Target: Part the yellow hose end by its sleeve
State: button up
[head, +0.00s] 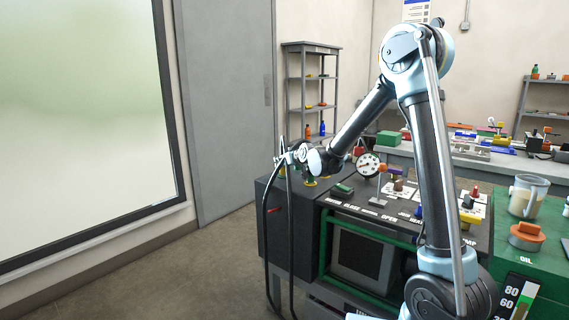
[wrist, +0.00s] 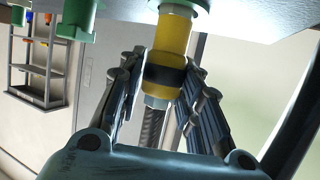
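The yellow hose end (wrist: 160,77) is in the middle of the wrist view. It has a black band around it, and a metal nut and dark braided hose (wrist: 152,128) below. Its yellow upper part (wrist: 174,35) meets a pale green collar on the panel; I see no gap there. My gripper (wrist: 165,72) has one finger on each side of the banded part, and both tips appear to touch it. In the head view my gripper (head: 296,156) is at the cart's left end, where the hose end is too small to make out.
Black hoses (head: 267,225) hang down the cart's left side. The cart top (head: 345,213) carries a gauge (head: 368,165) and several knobs. The floor (head: 200,265) to the left is clear.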

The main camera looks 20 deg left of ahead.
aim_at(283, 148)
grip_shut()
jog(key=shift+r, duration=0.1)
jog(key=shift+r, duration=2.85)
jog(key=shift+r, duration=0.15)
jog(key=shift+r, duration=4.4)
jog(key=shift+s+f, duration=0.1)
